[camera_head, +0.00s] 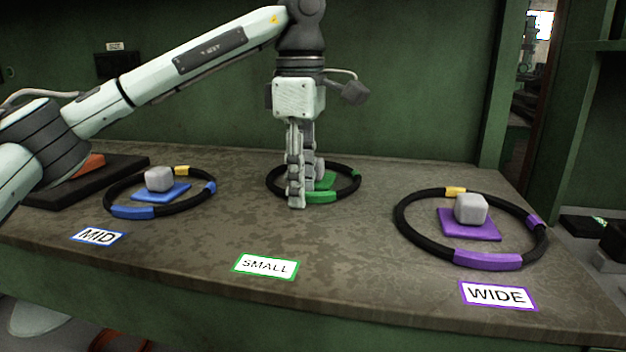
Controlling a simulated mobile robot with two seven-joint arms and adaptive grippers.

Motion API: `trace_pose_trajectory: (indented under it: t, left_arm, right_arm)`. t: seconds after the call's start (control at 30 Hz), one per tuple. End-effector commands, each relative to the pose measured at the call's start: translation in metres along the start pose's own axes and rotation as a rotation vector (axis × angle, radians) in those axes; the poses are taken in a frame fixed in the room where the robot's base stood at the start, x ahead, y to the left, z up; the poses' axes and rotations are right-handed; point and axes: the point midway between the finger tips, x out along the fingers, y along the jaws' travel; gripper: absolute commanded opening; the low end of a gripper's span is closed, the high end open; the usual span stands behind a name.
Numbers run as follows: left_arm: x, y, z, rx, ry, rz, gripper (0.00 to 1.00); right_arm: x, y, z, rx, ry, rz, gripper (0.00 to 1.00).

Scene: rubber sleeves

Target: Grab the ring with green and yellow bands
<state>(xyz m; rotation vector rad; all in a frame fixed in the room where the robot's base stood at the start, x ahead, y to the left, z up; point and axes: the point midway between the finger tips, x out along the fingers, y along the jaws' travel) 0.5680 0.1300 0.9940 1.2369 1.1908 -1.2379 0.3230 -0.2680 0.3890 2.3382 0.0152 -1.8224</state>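The black ring with green bands (348,191) lies on the table in the middle, around a green square (327,181). One green band is at its front and a smaller one at its right. No yellow band shows on it; my gripper hides part of the ring. My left gripper (298,202) points straight down at the ring's front left part, its fingertips at about ring height. Its fingers overlap in this view, so I cannot tell whether they grip the ring. My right gripper is not in view.
A ring with blue and yellow bands (134,212) lies left, one with purple and yellow bands (488,261) right. Each surrounds a grey cube on a coloured square. Labels read MID (97,236), SMALL (265,266) and WIDE (497,295). A dark tray (122,170) is at far left.

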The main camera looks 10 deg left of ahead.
Motion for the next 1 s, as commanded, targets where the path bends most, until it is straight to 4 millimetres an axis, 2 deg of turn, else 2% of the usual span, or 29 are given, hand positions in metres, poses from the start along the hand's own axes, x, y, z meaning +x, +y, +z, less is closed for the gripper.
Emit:
trace_pose_trajectory:
  t: [0.23,0.5,0.87,1.0]
  left_arm:
    - [0.0014,0.0000,0.0002,0.000,0.000,0.001,0.32]
    - [0.0013,0.0000,0.0002,0.000,0.000,0.000,0.00]
    - [0.0007,0.0001,0.0004,0.000,0.000,0.001,0.00]
    - [-0.0072,0.0005,0.0003,-0.001,0.000,0.003,0.00]
  right_arm:
    - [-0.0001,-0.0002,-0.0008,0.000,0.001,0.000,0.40]
    - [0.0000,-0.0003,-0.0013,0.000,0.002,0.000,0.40]
    - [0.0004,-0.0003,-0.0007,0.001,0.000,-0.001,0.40]
    - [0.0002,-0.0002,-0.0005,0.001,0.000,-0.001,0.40]
